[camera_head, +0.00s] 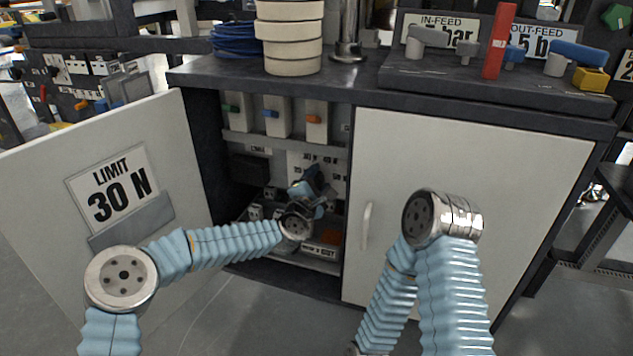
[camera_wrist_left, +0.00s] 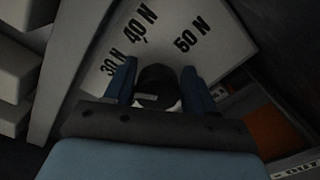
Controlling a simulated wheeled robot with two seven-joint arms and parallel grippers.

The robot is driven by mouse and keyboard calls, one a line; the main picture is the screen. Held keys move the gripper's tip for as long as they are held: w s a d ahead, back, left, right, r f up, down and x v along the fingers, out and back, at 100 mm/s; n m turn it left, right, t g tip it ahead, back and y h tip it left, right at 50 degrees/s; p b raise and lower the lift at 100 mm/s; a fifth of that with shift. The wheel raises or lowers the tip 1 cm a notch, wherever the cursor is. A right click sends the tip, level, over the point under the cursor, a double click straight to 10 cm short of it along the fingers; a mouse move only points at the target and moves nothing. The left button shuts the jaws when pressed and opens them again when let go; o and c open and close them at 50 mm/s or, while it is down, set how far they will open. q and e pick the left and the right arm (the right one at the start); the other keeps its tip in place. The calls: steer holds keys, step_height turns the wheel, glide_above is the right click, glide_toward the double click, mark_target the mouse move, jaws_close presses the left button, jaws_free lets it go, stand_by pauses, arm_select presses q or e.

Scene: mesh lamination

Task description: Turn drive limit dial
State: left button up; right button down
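The drive limit dial (camera_wrist_left: 158,82) is a dark round knob on a pale plate (camera_wrist_left: 213,62) marked 30 N, 40 N and 50 N in the left wrist view. My left gripper (camera_wrist_left: 160,84) has its two blue fingers on either side of the knob, with no clear gap. In the head view my left gripper (camera_head: 307,190) reaches into the open cabinet and hides the dial. Which number the dial points at is not clear. A sign (camera_head: 112,186) on the open door reads LIMIT 30 N. My right gripper is out of view.
The open left door (camera_head: 180,150) stands beside my left arm. The right door (camera_head: 470,150) with its handle (camera_head: 366,225) is closed. Switch modules (camera_head: 277,117) line the upper cabinet shelf. An orange part (camera_wrist_left: 272,133) lies right of the plate.

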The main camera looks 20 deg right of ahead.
arm_select(q)
steer(key=shift+o, duration=1.2)
steer(key=shift+a, duration=0.1)
steer(key=v, duration=1.3)
steer(key=shift+s+a, duration=0.25)
